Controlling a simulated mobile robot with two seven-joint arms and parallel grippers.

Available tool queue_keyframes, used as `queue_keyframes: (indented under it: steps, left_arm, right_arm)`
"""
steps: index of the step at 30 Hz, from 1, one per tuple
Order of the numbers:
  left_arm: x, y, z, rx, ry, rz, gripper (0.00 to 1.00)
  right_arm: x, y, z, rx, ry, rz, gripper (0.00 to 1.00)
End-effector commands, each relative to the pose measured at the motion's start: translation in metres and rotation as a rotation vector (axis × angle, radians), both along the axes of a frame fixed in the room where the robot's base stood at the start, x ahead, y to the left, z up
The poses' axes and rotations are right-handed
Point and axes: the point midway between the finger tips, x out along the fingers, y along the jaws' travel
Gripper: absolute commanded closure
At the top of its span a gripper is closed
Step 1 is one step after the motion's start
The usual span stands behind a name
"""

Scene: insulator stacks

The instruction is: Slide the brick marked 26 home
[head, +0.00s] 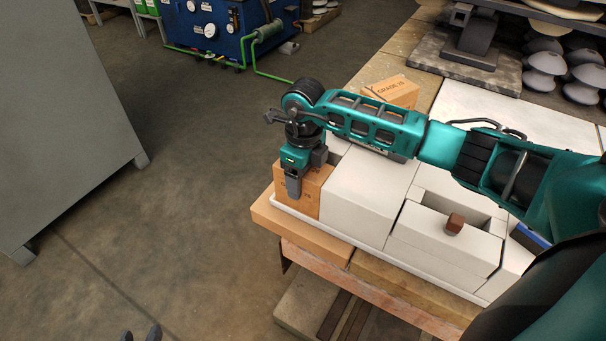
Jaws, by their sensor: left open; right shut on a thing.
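My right gripper (293,188) points down at the front left corner of the white block structure and is shut on an orange-tan brick (317,192). The brick stands beside a large white block (368,193), and its print is too small to read. A second orange brick (395,92) with printed lettering lies farther back, partly behind my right arm; its number is not clear. My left gripper (140,334) is open and empty at the bottom left, with only its fingertips in view over the floor.
A white block with a brown knob (455,224) sits to the right in front of a recess. Grey insulator stacks (544,68) stand at the back right. A grey cabinet (60,110) is at the left, with open floor between it and the bench.

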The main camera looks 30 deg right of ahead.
Motion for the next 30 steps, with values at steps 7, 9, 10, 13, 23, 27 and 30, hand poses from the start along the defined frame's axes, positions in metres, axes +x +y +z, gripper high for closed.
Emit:
queue_keyframes:
  steps: [7, 9, 10, 13, 23, 27, 30]
  left_arm:
    - [0.0, 0.0, 0.0, 0.001, 0.0, -0.001, 0.57]
    - [0.0, 0.0, 0.0, 0.002, 0.001, -0.001, 0.57]
    - [0.0, 0.001, 0.0, 0.003, 0.0, -0.002, 0.57]
    - [0.0, 0.001, -0.001, 0.006, 0.0, -0.004, 0.57]
    - [-0.001, 0.002, 0.003, 0.011, 0.001, -0.007, 0.57]
    - [-0.001, 0.002, 0.009, 0.011, 0.001, -0.007, 0.57]
    - [-0.001, 0.002, 0.012, 0.01, 0.001, -0.006, 0.57]
  right_arm:
    - [-0.001, -0.001, 0.0, -0.002, 0.003, -0.001, 0.12]
    - [-0.001, -0.001, 0.0, -0.002, 0.003, 0.0, 0.05]
    - [0.0, 0.0, 0.0, -0.002, 0.003, 0.0, 0.03]
    - [0.0, 0.0, 0.0, -0.001, 0.002, 0.0, 0.0]
    - [0.001, 0.0, 0.018, -0.001, -0.003, 0.001, 0.0]
    - [0.001, -0.001, 0.047, -0.001, -0.004, 0.0, 0.0]
    - [0.001, -0.001, 0.07, -0.002, -0.003, 0.001, 0.0]
